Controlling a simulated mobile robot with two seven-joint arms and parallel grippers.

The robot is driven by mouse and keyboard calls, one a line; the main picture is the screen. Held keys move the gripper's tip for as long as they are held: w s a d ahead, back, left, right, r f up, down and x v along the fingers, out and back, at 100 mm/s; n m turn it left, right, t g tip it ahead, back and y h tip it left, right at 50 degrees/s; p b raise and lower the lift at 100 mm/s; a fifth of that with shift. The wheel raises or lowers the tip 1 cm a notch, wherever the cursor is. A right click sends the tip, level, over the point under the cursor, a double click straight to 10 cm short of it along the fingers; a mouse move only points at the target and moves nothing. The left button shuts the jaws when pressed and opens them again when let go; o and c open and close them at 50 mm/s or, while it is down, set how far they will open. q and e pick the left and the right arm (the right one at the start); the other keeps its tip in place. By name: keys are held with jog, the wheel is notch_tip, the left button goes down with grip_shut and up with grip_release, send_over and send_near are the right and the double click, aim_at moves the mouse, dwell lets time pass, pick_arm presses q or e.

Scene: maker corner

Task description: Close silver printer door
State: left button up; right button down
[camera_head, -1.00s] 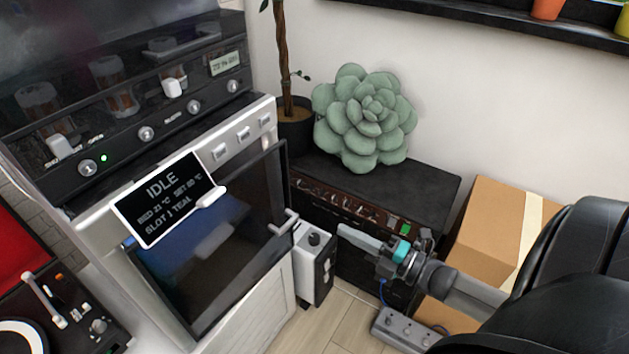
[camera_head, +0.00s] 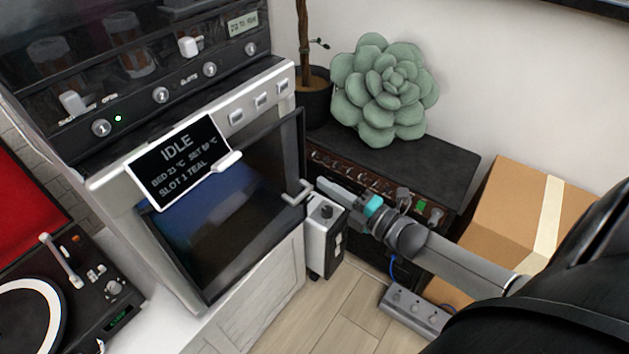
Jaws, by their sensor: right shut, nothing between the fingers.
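The silver printer (camera_head: 270,88) stands at the left of the head view. Its dark glass door (camera_head: 235,225) has a black frame and a light bar handle (camera_head: 297,193) at its right edge. The door's right edge juts past the printer body, so it seems to stand ajar; how far is hard to tell. My right gripper (camera_head: 322,187) is shut and empty, its tips just right of the handle. I cannot tell whether they touch it. My left gripper is not in view.
A status sign (camera_head: 178,163) covers part of the door's upper left. A small white-and-black box (camera_head: 322,240) stands below my right gripper. A dark cabinet (camera_head: 430,160) with a succulent (camera_head: 385,90), a cardboard box (camera_head: 515,215) and a power strip (camera_head: 412,308) are to the right.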

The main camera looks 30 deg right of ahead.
aim_at(304, 170)
jog(key=shift+b+x, duration=0.3)
jog(key=shift+x, duration=0.7)
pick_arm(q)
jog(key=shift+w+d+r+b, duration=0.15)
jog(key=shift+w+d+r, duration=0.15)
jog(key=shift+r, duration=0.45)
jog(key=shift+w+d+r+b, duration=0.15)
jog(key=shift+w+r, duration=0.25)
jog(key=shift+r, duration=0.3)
pick_arm(e)
jog(key=shift+x, duration=1.05)
jog(key=shift+w, duration=0.1)
jog(key=b+x, duration=0.1)
jog(key=x, duration=0.1)
jog(key=shift+w, duration=0.6)
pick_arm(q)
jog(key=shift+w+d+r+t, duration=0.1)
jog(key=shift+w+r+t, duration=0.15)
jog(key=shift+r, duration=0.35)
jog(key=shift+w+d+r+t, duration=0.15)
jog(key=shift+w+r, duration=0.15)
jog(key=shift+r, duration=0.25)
pick_arm(e)
jog(key=shift+r, duration=0.15)
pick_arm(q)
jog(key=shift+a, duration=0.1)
pick_arm(e)
jog(key=shift+a, duration=0.1)
